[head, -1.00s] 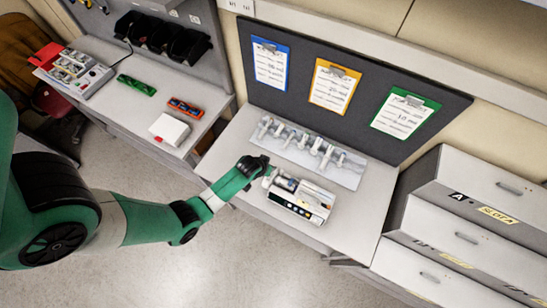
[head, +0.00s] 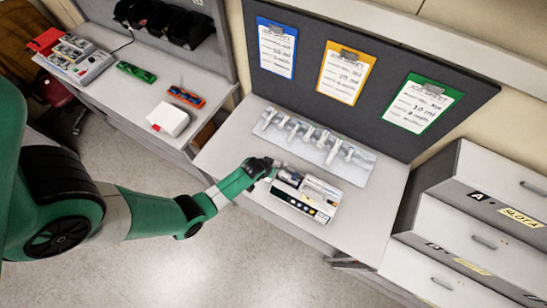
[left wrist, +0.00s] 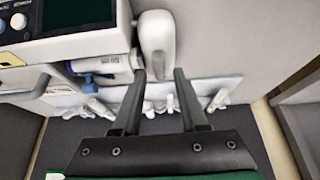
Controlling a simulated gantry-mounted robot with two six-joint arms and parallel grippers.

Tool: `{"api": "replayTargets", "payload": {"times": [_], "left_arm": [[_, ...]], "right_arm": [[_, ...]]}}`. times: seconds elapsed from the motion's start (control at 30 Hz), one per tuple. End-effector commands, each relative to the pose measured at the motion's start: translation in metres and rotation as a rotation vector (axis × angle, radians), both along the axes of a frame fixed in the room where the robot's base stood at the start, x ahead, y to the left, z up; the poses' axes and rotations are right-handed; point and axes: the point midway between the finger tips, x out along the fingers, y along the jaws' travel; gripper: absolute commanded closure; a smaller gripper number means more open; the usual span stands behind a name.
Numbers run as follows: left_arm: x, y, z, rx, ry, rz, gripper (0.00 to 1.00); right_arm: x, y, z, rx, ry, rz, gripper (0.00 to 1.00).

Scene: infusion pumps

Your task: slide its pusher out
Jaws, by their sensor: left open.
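The white infusion pump (head: 315,192) stands on the middle bench, with a syringe (head: 290,177) lying at its left end. My left gripper (head: 272,166) is at that end of the pump. In the left wrist view the pump (left wrist: 80,45) fills the upper left, with a dark screen and round buttons. Its pale, rounded pusher (left wrist: 157,45) sticks out to the right of the pump body. The left gripper (left wrist: 159,73) is open, with its fingertips on either side of the pusher's lower end. I cannot tell whether they touch it. My right gripper is not in view.
A pale tray (head: 357,165) with several syringes lies behind the pump. Job sheets on blue, yellow and green clipboards (head: 425,100) hang on the dark panel. Drawers (head: 490,205) stand at the right. The bench right of the pump is clear.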

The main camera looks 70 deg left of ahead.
Motion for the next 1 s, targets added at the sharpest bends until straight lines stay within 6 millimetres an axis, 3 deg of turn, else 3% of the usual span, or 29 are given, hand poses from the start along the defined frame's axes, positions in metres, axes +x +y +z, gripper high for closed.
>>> {"api": "replayTargets", "payload": {"times": [1.0], "left_arm": [[0.000,0.000,-0.013,0.000,0.000,0.000,0.57]], "right_arm": [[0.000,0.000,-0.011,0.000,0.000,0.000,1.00]]}}
